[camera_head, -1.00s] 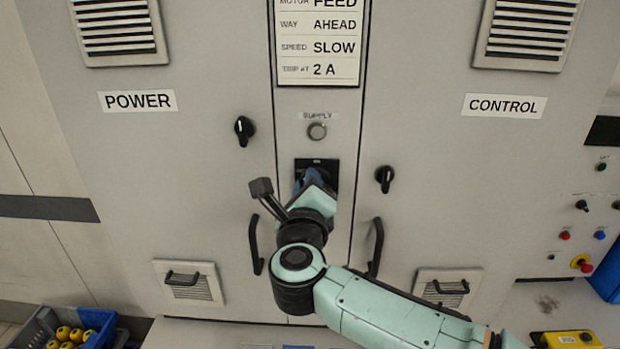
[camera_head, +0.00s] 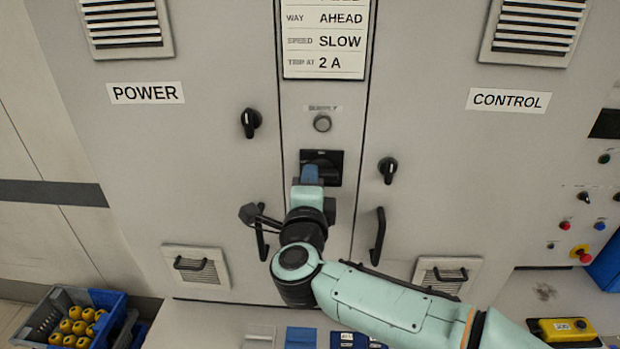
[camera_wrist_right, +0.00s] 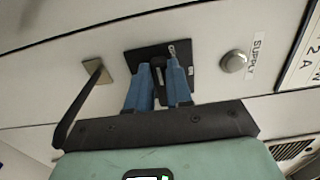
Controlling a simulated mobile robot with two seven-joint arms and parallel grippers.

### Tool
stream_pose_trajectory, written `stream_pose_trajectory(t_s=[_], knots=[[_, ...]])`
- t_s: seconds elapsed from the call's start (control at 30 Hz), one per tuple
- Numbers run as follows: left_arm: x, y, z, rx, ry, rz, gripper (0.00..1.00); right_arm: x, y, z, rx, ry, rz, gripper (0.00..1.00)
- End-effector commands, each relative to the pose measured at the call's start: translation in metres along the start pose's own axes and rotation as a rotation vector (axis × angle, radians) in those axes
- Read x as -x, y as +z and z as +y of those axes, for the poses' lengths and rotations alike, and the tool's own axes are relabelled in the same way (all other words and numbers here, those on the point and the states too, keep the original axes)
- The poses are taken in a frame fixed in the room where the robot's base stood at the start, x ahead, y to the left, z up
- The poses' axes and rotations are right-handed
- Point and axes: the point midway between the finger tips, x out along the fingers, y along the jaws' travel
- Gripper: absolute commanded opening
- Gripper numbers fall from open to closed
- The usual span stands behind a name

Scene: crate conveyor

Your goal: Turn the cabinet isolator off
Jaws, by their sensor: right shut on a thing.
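The cabinet isolator (camera_head: 336,160) is a black square plate on the narrow middle panel, below the SUPPLY lamp (camera_head: 322,123). My right gripper (camera_head: 311,172) reaches it from below, its blue fingers in front of the plate and hiding part of it. In the right wrist view, the two blue fingers (camera_wrist_right: 160,85) are shut on the isolator's small dark handle, with the black plate (camera_wrist_right: 146,54) behind them. The handle's exact angle is hard to tell. My left gripper is not in view.
Black rotary knobs stand on the POWER door (camera_head: 250,122) and the CONTROL door (camera_head: 387,169), with door pulls (camera_head: 377,234) below. A grey and blue crate of yellow items (camera_head: 47,312) is at lower left. A yellow box (camera_head: 563,330) is at lower right.

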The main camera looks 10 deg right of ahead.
Motion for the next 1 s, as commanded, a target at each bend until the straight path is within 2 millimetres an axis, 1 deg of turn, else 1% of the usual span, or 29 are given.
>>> stream_pose_trajectory(t_s=[0.47, 0.5, 0.57, 0.6, 0.87, 0.97, 1.0], knots=[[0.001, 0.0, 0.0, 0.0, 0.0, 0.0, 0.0, 0.0, 0.0, 0.001, 0.016, 0.0, 0.0, 0.0], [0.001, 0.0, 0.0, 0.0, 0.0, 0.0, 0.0, 0.0, 0.0, 0.001, 0.015, 0.0, 0.0, 0.23], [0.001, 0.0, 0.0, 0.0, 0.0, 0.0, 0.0, 0.0, 0.0, 0.001, 0.015, 0.0, 0.0, 0.43], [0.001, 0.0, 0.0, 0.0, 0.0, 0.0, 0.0, 0.0, 0.0, 0.001, 0.015, 0.0, 0.0, 0.46], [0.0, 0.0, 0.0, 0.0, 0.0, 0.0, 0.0, 0.001, 0.0, 0.001, 0.015, 0.0, 0.0, 0.46], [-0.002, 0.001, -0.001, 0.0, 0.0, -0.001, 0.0, 0.006, 0.0, 0.001, 0.015, 0.0, -0.001, 0.46], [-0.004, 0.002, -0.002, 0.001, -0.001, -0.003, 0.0, 0.011, 0.0, 0.001, 0.014, -0.001, -0.001, 0.46]])
